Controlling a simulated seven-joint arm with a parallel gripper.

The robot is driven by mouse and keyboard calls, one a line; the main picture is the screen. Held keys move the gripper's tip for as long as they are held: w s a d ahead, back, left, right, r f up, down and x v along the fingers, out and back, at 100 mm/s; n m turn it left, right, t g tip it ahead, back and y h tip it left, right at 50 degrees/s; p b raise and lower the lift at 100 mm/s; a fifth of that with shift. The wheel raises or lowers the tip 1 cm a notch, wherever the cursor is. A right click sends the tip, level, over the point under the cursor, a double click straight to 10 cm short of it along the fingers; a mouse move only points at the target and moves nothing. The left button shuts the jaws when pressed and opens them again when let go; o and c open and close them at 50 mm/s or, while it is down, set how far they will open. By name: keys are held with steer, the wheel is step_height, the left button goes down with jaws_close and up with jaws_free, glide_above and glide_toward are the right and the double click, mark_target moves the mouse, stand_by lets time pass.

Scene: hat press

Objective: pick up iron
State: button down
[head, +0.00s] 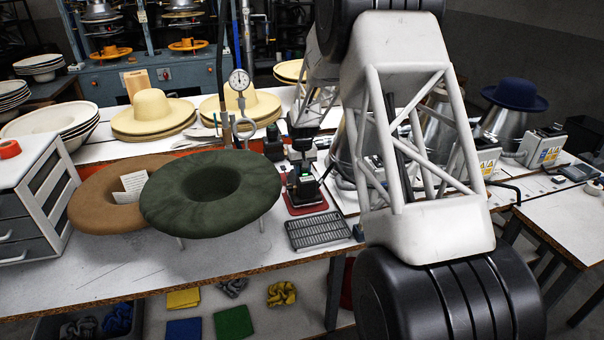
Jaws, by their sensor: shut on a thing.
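The iron (304,190) is a small dark object at the middle of the table, over a red pad (309,208). It is upright, and its details are small and partly covered. My gripper (301,170) reaches down from above and is shut on the upper part of the iron, apparently its handle. My arm comes in from the upper right and hides part of the table behind it. I cannot tell whether the iron's base touches the pad or is slightly above it.
A dark slotted grate (319,232) lies in front of the pad. A green felt hat (211,193) on a stand and a brown one (106,195) are to the left. A pressure gauge (239,80) on a pipe and cream hats (152,113) stand behind. Bare table lies front left.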

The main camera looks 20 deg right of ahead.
step_height(320, 180, up, 2)
steer(key=shift+r, duration=0.85)
steer(key=s+a+r, duration=0.1)
steer(key=s, duration=1.4)
steer(key=shift+s+a, duration=0.35)
steer(key=shift+s, duration=0.05)
steer(key=shift+r, duration=0.1)
steer(key=shift+r, duration=0.15)
steer(key=shift+r, duration=2.85)
steer(key=shift+r, duration=0.2)
step_height(320, 180, up, 10)
